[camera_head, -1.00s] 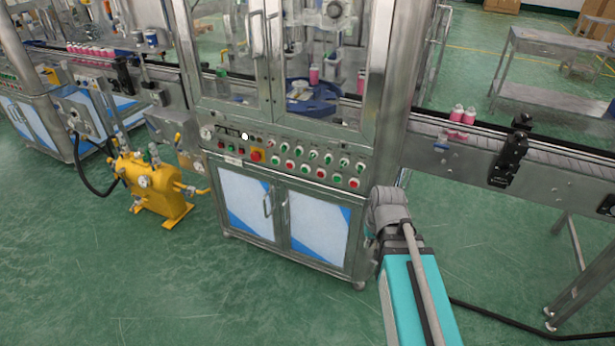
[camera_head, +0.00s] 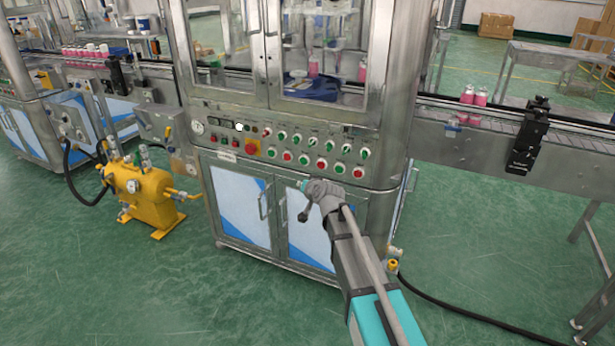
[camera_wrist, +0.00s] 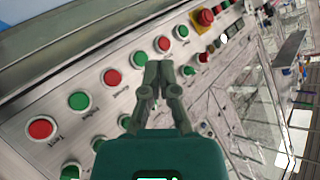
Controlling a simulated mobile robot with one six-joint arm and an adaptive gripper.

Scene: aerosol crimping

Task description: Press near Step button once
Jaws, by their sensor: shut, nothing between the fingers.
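The button panel (camera_head: 240,135) runs across the front of the steel machine. Its lower row alternates green and red buttons, such as a green button (camera_wrist: 79,101) and a red button (camera_wrist: 111,77). Labels beside them are too blurred to read, so I cannot tell which is the Step button. My gripper (camera_wrist: 152,72) is shut and empty, its fingertips over the lower row in the wrist view, hiding part of the panel. I cannot tell whether it touches. In the head view my gripper is small, at the arm's end below the panel's right half.
A red emergency stop on a yellow base (camera_head: 252,148) sits left of the button rows. Green switches (camera_wrist: 100,141) line the upper row. Cabinet doors (camera_head: 240,205) with handles lie below. A yellow pump unit (camera_head: 148,195) stands at left; a conveyor (camera_head: 465,150) extends right.

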